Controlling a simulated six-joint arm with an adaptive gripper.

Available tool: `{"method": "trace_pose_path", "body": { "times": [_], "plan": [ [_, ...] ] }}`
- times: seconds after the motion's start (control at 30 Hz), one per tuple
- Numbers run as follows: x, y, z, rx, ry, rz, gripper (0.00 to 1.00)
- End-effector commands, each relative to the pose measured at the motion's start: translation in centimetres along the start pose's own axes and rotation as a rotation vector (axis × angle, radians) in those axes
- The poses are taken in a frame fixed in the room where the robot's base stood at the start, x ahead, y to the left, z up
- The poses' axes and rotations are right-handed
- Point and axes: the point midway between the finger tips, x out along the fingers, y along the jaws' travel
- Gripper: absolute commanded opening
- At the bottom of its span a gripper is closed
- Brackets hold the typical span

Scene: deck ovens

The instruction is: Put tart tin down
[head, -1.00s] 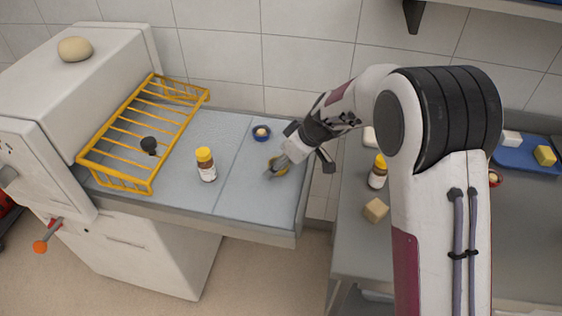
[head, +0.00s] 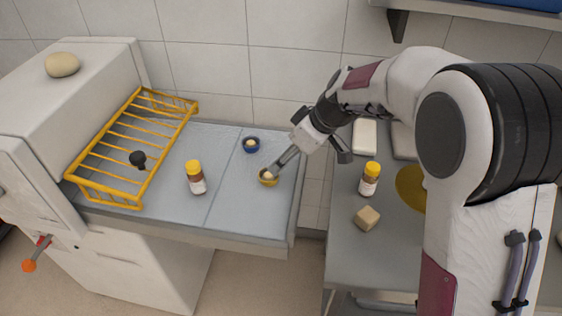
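The gold tart tin (head: 268,182) with a pale filling sits on the grey-blue oven-side shelf (head: 228,205), near its right end. My gripper (head: 274,169) is just above it and to its upper right, fingers slanting down toward its rim. The tin stands clear enough for its filling to show, and the fingers look parted and not holding it. Whether a fingertip still touches the rim is hard to tell.
A yellow wire rack (head: 103,192) and a brown jar with yellow lid (head: 196,180) stand left on the shelf. Right of a gap, a counter (head: 345,262) holds another jar (head: 370,180), a tan cube (head: 367,218) and a white block (head: 365,137).

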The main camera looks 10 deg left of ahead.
Motion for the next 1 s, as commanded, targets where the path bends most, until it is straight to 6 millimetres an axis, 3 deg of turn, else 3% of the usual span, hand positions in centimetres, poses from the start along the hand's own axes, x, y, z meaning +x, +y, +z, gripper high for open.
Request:
{"method": "trace_pose_path", "body": {
  "times": [0.27, 1.0],
  "plan": [
    [-1.7, 0.0, 0.0, -0.001, -0.001, 0.001, 0.55],
    [-1.8, 0.0, 0.0, 0.000, 0.000, 0.000, 0.55]
  ]
}}
